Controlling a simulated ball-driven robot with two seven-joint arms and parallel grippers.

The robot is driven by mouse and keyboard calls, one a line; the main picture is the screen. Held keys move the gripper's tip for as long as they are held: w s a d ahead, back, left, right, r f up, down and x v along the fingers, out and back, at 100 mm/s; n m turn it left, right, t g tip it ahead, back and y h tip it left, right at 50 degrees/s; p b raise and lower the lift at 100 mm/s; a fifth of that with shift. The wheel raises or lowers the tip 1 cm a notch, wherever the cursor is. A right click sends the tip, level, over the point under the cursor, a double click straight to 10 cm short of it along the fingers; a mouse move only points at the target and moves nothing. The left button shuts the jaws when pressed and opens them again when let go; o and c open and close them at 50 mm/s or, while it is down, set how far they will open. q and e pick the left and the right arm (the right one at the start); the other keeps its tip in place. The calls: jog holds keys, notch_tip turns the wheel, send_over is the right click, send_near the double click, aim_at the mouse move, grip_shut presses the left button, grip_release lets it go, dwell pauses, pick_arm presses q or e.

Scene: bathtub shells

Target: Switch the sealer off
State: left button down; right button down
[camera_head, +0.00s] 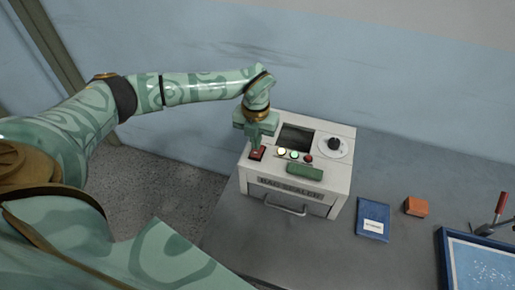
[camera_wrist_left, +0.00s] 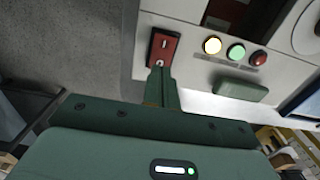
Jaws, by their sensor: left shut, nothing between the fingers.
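The bag sealer (camera_head: 310,165) is a white box with a dark window, a dial and a front handle, standing on the grey table. Its red rocker switch (camera_head: 257,154) is at the left of the top panel; the wrist view shows it too (camera_wrist_left: 163,47), with white marks. My left gripper (camera_head: 256,141) is shut and empty, pointing down at the switch. In the left wrist view its fingertips (camera_wrist_left: 160,72) overlap the switch's lower end; whether they touch I cannot tell. A yellowish lamp (camera_wrist_left: 212,45) and a green lamp (camera_wrist_left: 236,52) look bright; the red one (camera_wrist_left: 258,59) looks darker.
A green block (camera_head: 304,171) sits on the panel below the lamps. Right of the sealer lie a blue packet (camera_head: 373,219), an orange block (camera_head: 416,206) and a blue-rimmed tray (camera_head: 446,262). The table in front of the sealer is clear. A pale blue wall stands behind.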

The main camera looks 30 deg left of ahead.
aim_at(256, 152)
pick_arm(q)
jog(key=shift+f+b, duration=0.65)
jog(key=shift+f, duration=0.6)
dwell(1.0)
jog(key=shift+s, duration=0.1)
jog(key=shift+r+p, duration=0.55)
notch_tip(256, 152, up, 6)
jog(key=p, duration=0.5)
jog(key=shift+f, duration=0.1)
